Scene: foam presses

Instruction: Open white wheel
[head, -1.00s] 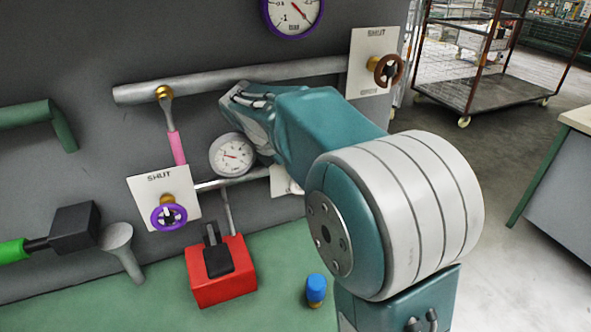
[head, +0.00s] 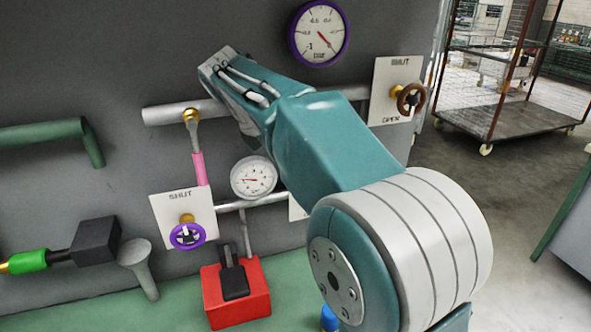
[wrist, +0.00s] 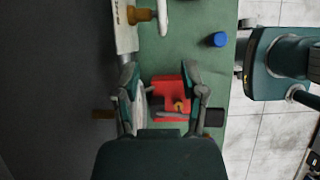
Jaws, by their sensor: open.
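The white wheel (wrist: 163,16) shows nearly edge-on at the top of the wrist view, on a brass stem (wrist: 140,15) that comes out of a pale plate (wrist: 126,32). In the head view only a sliver of this plate (head: 297,210) shows left of my arm; the wheel is hidden behind the arm. My gripper (wrist: 160,72) is open and empty in the wrist view. Its fingers are apart, and the wheel lies beyond the fingertips, toward the top of that picture.
A purple wheel (head: 187,236), a small gauge (head: 254,177), a pipe (head: 175,113) and a brown wheel (head: 411,99) are on the grey wall. A red box (head: 236,305) stands on the green surface. A blue-topped piece (wrist: 216,40) sits near the white wheel.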

